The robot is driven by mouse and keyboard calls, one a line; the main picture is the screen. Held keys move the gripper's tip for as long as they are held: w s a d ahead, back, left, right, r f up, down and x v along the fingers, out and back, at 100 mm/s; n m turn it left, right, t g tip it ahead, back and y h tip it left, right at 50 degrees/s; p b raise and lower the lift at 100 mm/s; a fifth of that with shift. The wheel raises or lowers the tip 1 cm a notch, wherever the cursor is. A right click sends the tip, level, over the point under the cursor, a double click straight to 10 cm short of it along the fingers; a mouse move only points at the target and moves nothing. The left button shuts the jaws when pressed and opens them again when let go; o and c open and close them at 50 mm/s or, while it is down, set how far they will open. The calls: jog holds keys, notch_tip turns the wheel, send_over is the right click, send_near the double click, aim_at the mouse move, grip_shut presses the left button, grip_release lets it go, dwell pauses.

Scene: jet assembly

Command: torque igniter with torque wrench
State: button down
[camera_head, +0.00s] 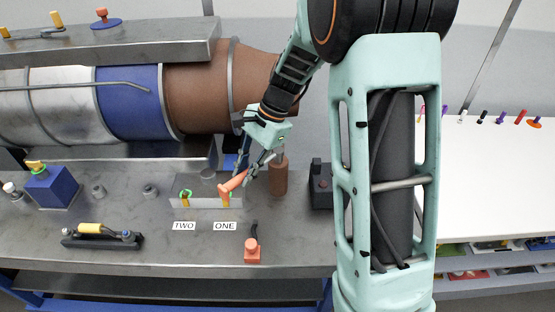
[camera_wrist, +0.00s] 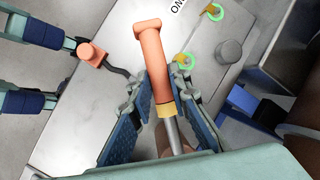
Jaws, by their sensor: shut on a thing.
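My gripper (camera_head: 255,168) is shut on an orange-handled tool (camera_head: 232,184), which looks like the torque wrench. In the wrist view the blue-padded fingers (camera_wrist: 158,95) close around the tool (camera_wrist: 152,55). It has a flared orange end, a yellow collar and a grey shaft running back toward my palm. The tool is tilted and its orange end is close to the stand spot marked ONE. Two small gold parts with green rings, possibly igniters, stand at TWO (camera_head: 186,198) and ONE (camera_head: 224,199). They also show in the wrist view (camera_wrist: 184,62). I cannot tell whether the tool touches anything.
A brown cylinder (camera_head: 278,176) and a black block (camera_head: 321,184) stand right of my gripper. An orange block with a dark stem (camera_head: 252,251) lies near the bench front. A black tray with a yellow-handled item (camera_head: 100,237) is at left. The brown engine section (camera_head: 205,95) lies behind.

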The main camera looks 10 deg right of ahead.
jog(key=w+m, duration=0.1)
jog(key=w+a+m+t+p, duration=0.1)
jog(key=w+m, duration=0.1)
jog(key=shift+a, duration=0.3)
jog(key=shift+w+a+m+t+p, duration=0.2)
jog(key=shift+w+m+t+p, duration=0.2)
jog(key=shift+w+m, duration=0.4)
jog(key=shift+w+a+m+t+p, duration=0.15)
jog(key=shift+w+m+t+p, duration=0.2)
jog(key=shift+w+m, duration=0.4)
